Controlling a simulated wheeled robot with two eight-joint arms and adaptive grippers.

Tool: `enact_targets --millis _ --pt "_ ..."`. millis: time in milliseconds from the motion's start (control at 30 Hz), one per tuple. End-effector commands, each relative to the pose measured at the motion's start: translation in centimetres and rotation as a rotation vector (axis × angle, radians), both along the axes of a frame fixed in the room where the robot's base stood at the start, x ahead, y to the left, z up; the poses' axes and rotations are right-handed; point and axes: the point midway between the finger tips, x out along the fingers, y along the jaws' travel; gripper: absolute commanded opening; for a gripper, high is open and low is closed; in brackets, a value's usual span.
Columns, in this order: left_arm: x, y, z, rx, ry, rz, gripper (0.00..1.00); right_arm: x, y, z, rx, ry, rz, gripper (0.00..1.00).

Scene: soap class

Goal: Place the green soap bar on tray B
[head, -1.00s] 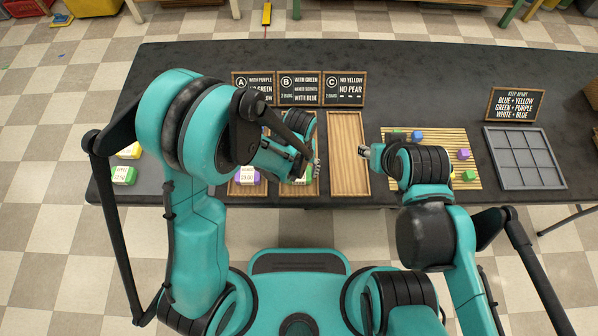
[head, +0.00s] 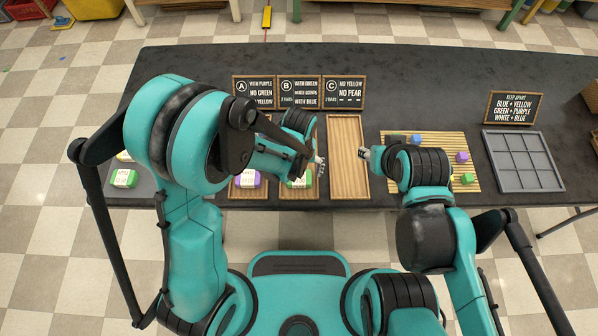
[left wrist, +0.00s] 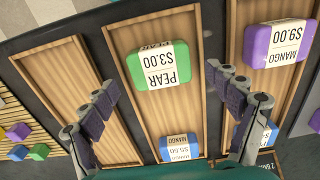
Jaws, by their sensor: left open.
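In the head view my left gripper (head: 320,165) is just right of the bar, over tray B's right side. A blue MANGO bar (left wrist: 179,147) lies on tray B too. My right gripper (head: 365,153) hovers near tray C; its jaws are too small to read.
Tray A (left wrist: 240,20) holds a purple bar (left wrist: 279,43) and a blue bar (left wrist: 262,135). Tray C (head: 346,180) is empty. Another green bar (head: 124,178) lies at the left. A slatted mat (head: 465,140) with small cubes and a grey divided tray (head: 523,160) are at right.

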Motion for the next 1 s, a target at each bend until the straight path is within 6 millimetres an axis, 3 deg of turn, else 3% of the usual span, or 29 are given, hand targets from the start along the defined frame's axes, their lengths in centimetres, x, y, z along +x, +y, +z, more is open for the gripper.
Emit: enact_targets --millis 100,333,500,733,867,1000 --pt "0.0 0.0 3.3 0.000 0.000 0.000 0.89 0.0 0.0 1.5 0.000 0.000 0.000 0.40" --pt "-0.1 0.0 7.9 0.000 0.000 0.000 0.89 0.0 0.0 3.2 0.000 0.000 0.000 0.40" --pt "0.0 0.0 9.7 0.000 0.000 0.000 0.89 0.0 0.0 3.7 0.000 0.000 0.000 0.40" --pt "0.0 0.1 10.2 -0.002 -0.004 0.001 0.89 0.0 0.0 3.7 0.000 0.000 0.000 0.40" --pt "0.1 1.6 12.0 -0.019 -0.044 0.005 0.89 0.0 0.0 3.7 0.000 0.000 0.000 0.40" --pt "0.0 5.3 15.8 -0.051 -0.149 0.008 0.89 0.0 0.0 3.7 0.000 0.000 0.000 0.40"
